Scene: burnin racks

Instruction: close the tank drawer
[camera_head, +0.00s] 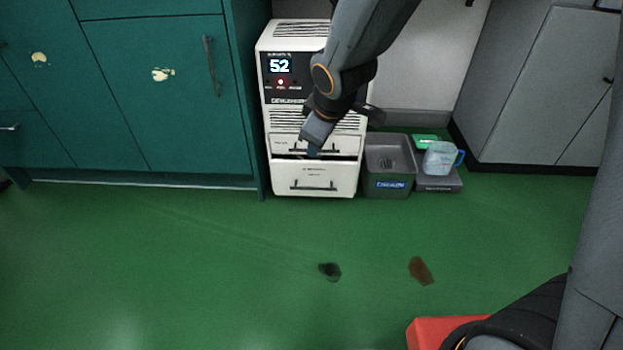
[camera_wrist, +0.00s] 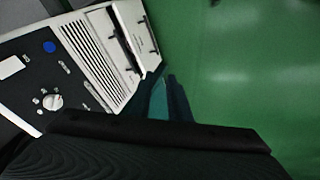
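A white dehumidifier-like cabinet (camera_head: 280,105) with a "52" display stands against the wall. It has an upper drawer (camera_head: 283,143) and a lower drawer (camera_head: 313,188), each with a dark handle. A dark gap shows between the two fronts; how far either drawer stands out is hard to tell, and I cannot read which is the tank drawer. My gripper (camera_head: 318,130) is in front of the upper drawer, covering part of it. In the wrist view the upper drawer (camera_wrist: 127,22) and lower drawer (camera_wrist: 139,22) lie beyond my fingertips (camera_wrist: 166,92). Contact and finger opening are unclear.
A grey bin (camera_head: 390,183) stands right of the cabinet, beside a low grey box with a blue-tinted jug (camera_head: 439,158). Teal cabinets (camera_head: 165,110) stand left. The green floor (camera_head: 200,260) in front is open, with two dark patches. A red object (camera_head: 430,332) is bottom right.

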